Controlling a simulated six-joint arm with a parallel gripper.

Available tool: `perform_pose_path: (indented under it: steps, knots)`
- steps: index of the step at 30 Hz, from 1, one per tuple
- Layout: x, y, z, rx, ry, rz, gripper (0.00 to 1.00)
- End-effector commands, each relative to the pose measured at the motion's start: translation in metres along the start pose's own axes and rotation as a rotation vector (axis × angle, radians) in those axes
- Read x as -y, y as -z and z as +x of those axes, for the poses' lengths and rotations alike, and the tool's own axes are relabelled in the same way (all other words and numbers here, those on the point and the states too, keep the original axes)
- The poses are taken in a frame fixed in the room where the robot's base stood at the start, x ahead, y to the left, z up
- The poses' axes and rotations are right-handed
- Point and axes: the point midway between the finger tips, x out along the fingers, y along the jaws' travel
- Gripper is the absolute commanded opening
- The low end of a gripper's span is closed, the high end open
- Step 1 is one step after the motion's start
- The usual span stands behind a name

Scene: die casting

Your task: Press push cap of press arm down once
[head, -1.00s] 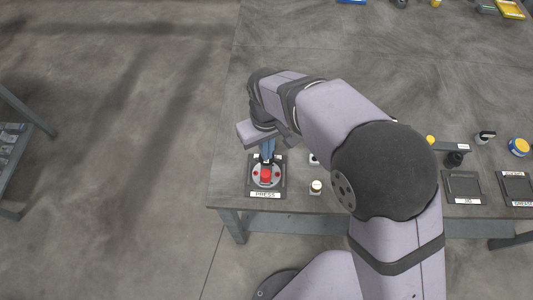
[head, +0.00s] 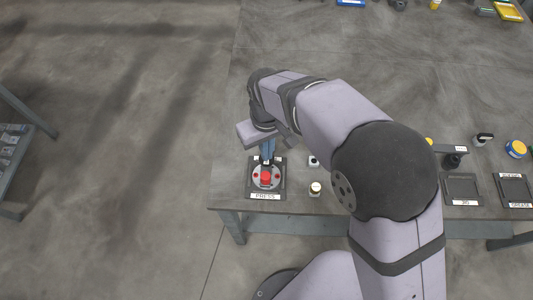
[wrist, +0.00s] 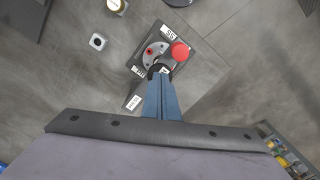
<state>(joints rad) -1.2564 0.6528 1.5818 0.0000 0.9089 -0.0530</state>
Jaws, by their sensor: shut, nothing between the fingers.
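The press stands near the left front edge of the table, a dark square base marked PRESS (head: 265,196) with a round grey plate. Its red push cap (head: 266,177) sits over the plate's middle; it also shows in the wrist view (wrist: 179,50) as a red knob. My gripper (head: 267,160) points down at the far side of the cap. In the wrist view my gripper's blue fingers (wrist: 161,75) are together and empty, their tips just beside the cap. I cannot tell whether they touch the press arm.
Dark labelled trays (head: 461,188) lie at the right front. A blue-and-yellow round container (head: 516,149) stands at the far right. Bare floor lies left of the table.

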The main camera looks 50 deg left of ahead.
Motion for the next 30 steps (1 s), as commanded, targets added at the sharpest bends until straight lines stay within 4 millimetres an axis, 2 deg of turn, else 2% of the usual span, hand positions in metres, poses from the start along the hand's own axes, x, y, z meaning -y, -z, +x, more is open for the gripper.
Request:
perform_pose_path:
  steps: [1,21,30]
  knots:
    - [0.000,0.000,-0.008,-0.001,0.000,0.000,0.00]
    - [0.000,0.001,-0.056,-0.003,0.000,0.000,0.00]
    - [0.000,0.001,-0.061,-0.002,0.000,0.000,0.00]
